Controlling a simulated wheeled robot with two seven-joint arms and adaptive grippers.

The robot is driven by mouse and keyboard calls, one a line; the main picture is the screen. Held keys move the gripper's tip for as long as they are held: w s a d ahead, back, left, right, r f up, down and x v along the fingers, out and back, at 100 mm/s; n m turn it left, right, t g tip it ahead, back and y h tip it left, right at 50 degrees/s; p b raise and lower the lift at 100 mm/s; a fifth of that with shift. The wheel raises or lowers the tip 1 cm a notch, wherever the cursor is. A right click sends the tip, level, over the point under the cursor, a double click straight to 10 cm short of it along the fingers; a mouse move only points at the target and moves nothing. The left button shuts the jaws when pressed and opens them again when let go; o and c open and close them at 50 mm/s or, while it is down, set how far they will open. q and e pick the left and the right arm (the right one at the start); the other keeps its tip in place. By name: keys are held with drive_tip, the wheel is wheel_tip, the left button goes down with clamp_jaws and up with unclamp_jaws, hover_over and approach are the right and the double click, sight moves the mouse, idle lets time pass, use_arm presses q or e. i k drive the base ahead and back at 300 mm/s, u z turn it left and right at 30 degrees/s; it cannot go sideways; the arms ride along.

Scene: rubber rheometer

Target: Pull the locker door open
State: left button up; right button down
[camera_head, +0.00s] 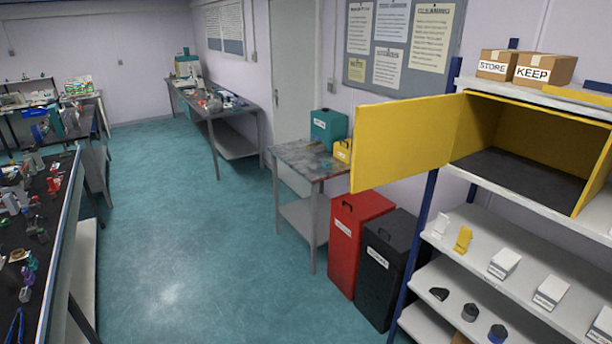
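The yellow locker (535,146) sits on the upper shelf of a rack at the right. Its yellow door (400,142) stands swung wide open to the left, out past the rack's blue post. The dark floor inside the locker (520,178) is bare where I can see it. Neither of my grippers is in view.
The rack (455,170) holds small boxes and parts on lower shelves. A red bin (355,235) and a black bin (384,268) stand beside it, below the door. A small table (290,160) is behind them. The teal floor (190,240) is clear; a workbench (60,215) is at left.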

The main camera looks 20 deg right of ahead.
sight(393, 140)
drive_tip(key=u, duration=0.05)
drive_tip(key=i, duration=0.95)
drive_tip(key=z, duration=0.5)
